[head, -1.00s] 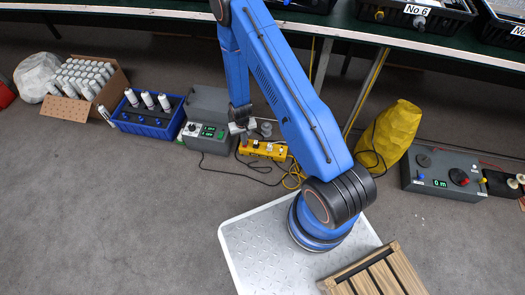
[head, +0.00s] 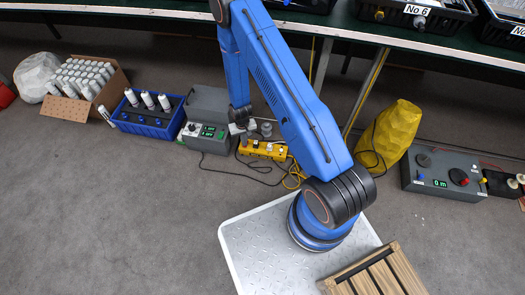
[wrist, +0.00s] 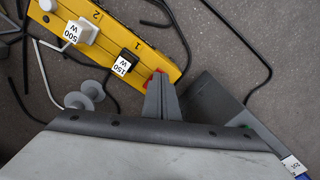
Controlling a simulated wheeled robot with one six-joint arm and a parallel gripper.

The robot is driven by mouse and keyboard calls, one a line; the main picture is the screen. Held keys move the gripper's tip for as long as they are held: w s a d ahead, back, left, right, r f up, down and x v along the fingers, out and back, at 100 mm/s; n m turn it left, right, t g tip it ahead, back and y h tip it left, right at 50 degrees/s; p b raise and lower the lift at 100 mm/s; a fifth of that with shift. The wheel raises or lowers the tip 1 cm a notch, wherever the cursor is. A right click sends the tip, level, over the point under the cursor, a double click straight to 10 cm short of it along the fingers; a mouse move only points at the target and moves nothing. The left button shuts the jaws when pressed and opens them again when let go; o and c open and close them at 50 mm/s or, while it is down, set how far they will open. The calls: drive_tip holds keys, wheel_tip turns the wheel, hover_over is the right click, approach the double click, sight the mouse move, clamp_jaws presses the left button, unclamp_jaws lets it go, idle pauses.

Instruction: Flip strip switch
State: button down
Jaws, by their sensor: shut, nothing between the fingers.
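The yellow power strip (head: 262,150) lies on the floor left of my arm's base. In the wrist view the strip (wrist: 135,40) runs diagonally across the top, with numbers 1 and 2 on it. A white plug tagged 500 W (wrist: 80,32) and a black plug tagged 150 W (wrist: 125,60) sit in it. A red switch (wrist: 159,73) is at its lower right end, partly hidden by my fingers. My gripper (wrist: 160,82) is shut and empty, its tips at the switch; I cannot tell whether they touch. The head view shows my gripper (head: 242,136) over the strip's left end.
A grey box with a green display (head: 208,130) stands just left of the strip. A blue crate (head: 150,120) with white-topped items is farther left. A yellow bag (head: 390,138) stands to the right. Dark cables lie around the strip.

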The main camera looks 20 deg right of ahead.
drive_tip(key=shift+f, duration=0.35)
wheel_tip(320, 180, up, 7)
idle(1.2)
idle(0.5)
